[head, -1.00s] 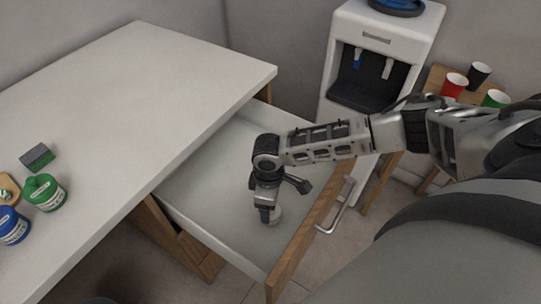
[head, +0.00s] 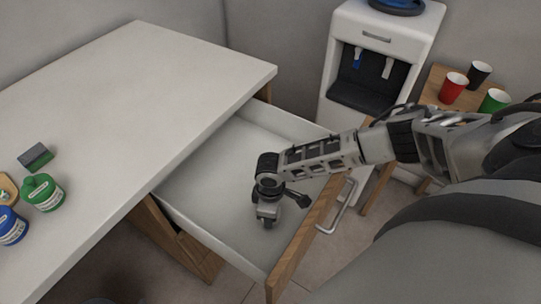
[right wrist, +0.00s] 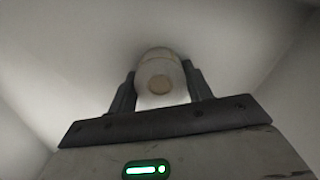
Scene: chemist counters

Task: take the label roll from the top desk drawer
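The top desk drawer (head: 205,190) is pulled open under the white desk top. My right gripper (head: 266,222) points down inside it, near its front panel. In the right wrist view, the pale label roll (right wrist: 160,72) stands between the two dark fingers of my right gripper (right wrist: 160,75). The fingers lie close along both sides of the roll; whether they press on it is not clear. The roll is hidden by the gripper in the head view. My left gripper is not in view.
Green (head: 43,192) and blue (head: 11,227) jars and a dark green block (head: 36,157) are on the desk. The drawer's wooden front (head: 304,240) stands close to my right forearm. A water dispenser (head: 380,75) and a stand with cups (head: 453,88) are behind.

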